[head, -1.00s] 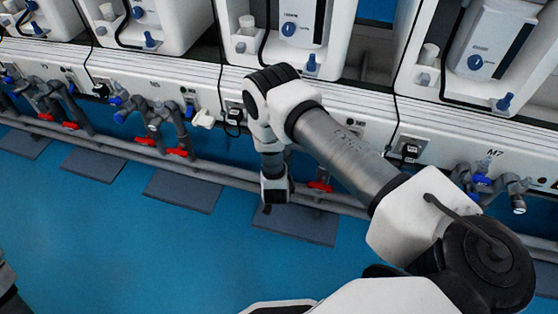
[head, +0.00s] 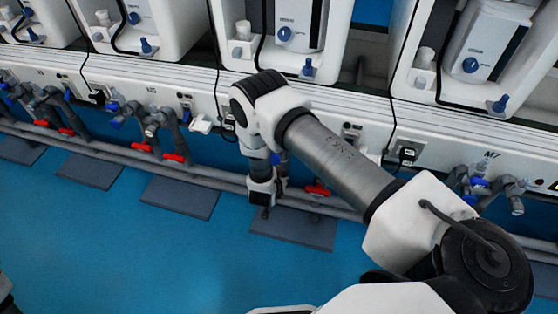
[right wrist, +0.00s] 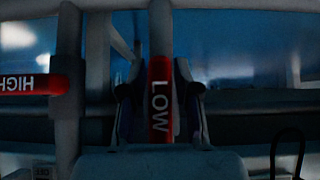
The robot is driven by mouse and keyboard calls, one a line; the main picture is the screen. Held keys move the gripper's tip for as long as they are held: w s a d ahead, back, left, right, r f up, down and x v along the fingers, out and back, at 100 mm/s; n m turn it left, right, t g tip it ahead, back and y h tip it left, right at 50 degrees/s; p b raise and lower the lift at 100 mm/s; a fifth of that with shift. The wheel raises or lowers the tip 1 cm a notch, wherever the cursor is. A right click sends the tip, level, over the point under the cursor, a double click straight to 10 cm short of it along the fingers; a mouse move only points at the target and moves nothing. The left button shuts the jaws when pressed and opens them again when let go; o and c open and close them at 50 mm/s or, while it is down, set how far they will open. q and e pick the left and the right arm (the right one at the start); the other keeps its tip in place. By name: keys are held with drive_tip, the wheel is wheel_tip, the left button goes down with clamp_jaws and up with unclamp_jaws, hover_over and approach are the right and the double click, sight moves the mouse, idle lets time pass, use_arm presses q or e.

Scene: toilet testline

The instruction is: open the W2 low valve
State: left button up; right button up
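In the right wrist view a red lever handle marked LOW (right wrist: 159,112) stands upright in the picture, on a grey pipe. My right gripper (right wrist: 160,105) has one finger on each side of this handle, with a gap visible on both sides. A second red handle marked HIGH (right wrist: 30,85) lies level to its left, its lettering upside down. In the head view my right gripper (head: 264,200) points down at the pipes, and a red handle (head: 317,190) shows just right of it. The LOW handle is hidden there behind my gripper. No W2 label is readable.
Long grey pipes (head: 215,178) run along the bench front, with more red handles (head: 175,158) to the left. A dark mat (head: 295,228) lies on the blue floor below my gripper. White panels (head: 360,105) with sockets and cables stand behind. The front floor is clear.

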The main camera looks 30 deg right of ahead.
drive_tip(key=shift+a, duration=0.1)
drive_tip(key=v, duration=1.2)
drive_tip(key=shift+f, duration=0.1)
